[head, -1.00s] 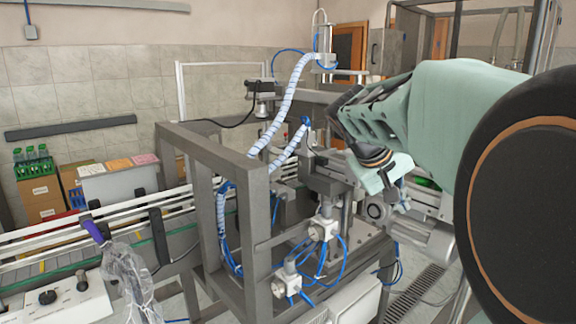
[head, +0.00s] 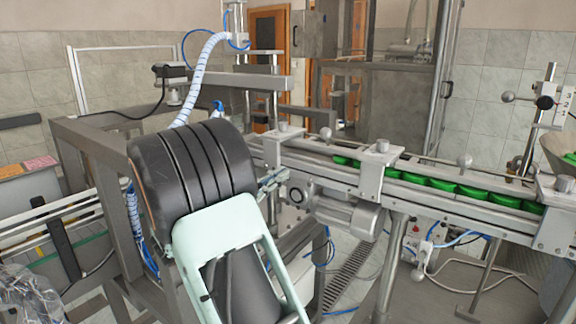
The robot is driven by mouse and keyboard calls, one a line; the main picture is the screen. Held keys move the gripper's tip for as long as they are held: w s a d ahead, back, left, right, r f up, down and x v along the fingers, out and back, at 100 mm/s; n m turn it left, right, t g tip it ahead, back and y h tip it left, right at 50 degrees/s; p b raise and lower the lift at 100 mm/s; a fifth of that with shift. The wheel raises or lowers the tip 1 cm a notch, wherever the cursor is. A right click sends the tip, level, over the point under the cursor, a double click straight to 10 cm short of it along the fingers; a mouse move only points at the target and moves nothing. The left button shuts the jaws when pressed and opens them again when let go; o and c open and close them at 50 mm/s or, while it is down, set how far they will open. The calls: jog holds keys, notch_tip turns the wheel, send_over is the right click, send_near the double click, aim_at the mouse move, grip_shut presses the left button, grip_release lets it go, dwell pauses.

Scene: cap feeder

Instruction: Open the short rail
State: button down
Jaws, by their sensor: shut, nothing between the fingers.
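A metal conveyor with long side rails (head: 430,193) runs from the middle to the right edge of the head view. Several green caps (head: 443,185) sit in a row between its rails. Metal clamp blocks (head: 378,170) and small round knobs (head: 465,160) stand along it. I cannot tell which bar is the short rail, or whether it is open. My arm, with a black ribbed joint and a pale green link, fills the lower middle, in front of the conveyor's left end.
A grey machine frame (head: 88,150) with a white ribbed hose (head: 197,80) stands at the left. A motor (head: 350,217) hangs under the conveyor. A post with a black clamp (head: 543,103) and part of a funnel (head: 562,150) are at the right.

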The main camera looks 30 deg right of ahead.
jog(key=p, duration=0.2)
send_near(313, 146)
jog(key=d, duration=0.1)
jog(key=s+d, duration=0.1)
jog(key=d, duration=0.3)
jog(key=shift+s+r, duration=0.3)
jog(key=r, duration=0.1)
jog(key=d+r, duration=0.1)
jog(key=r, duration=0.1)
jog(key=shift+s+d+p, duration=0.2)
jog(key=shift+d+p, duration=0.2)
jog(key=shift+r, duration=0.15)
jog(key=shift+r+y+p, duration=0.25)
jog(key=shift+y+p, duration=0.05)
jog(key=shift+p, duration=0.1)
